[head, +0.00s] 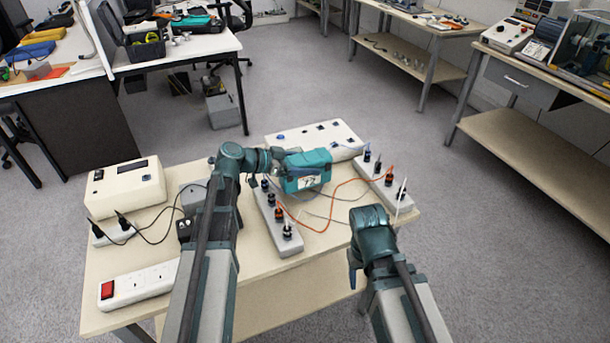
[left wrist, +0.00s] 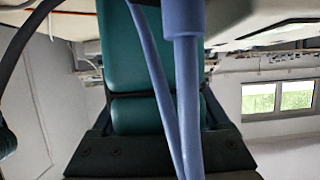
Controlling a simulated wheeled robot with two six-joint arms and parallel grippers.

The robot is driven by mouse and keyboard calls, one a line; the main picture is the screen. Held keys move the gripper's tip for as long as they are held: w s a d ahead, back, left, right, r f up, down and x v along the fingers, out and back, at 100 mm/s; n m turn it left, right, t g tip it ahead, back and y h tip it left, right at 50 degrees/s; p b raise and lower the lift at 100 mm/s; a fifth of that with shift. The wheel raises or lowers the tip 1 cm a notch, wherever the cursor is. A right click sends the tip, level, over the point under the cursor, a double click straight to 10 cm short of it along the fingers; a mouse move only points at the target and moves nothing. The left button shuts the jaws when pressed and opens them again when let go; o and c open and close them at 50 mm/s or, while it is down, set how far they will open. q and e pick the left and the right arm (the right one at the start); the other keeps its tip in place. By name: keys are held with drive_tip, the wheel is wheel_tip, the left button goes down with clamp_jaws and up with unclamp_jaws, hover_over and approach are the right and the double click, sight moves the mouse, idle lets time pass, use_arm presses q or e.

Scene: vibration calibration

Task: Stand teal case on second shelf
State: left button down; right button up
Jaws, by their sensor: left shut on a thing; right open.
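The teal case (head: 306,178), a box with a white label on its front, is over the far middle of the near table in the head view. My left gripper (head: 283,161) is shut on it, with the fingertips partly hidden. In the left wrist view a teal surface (left wrist: 135,50) fills the space ahead of the dark gripper base, with blue cables (left wrist: 183,95) crossing in front. I cannot tell whether the case touches the table. My right gripper (head: 354,268) is open and empty near the table's right front edge, its fingers mostly hidden.
The near table (head: 245,258) holds a cream instrument box (head: 125,188), a white panel (head: 330,137), power strips (head: 140,285) and loose cables, including an orange one (head: 335,188). A bench at right has a lower shelf (head: 540,150); the back bench has another (head: 405,58). Grey floor between is clear.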

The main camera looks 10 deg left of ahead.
use_arm(q)
wheel_tip(320, 180, down, 3)
drive_tip(key=shift+b, duration=1.15)
drive_tip(key=shift+r, duration=0.15)
unclamp_jaws()
drive_tip(key=shift+r, duration=0.1)
drive_tip(key=p+v, duration=0.5)
drive_tip(key=v, duration=0.7)
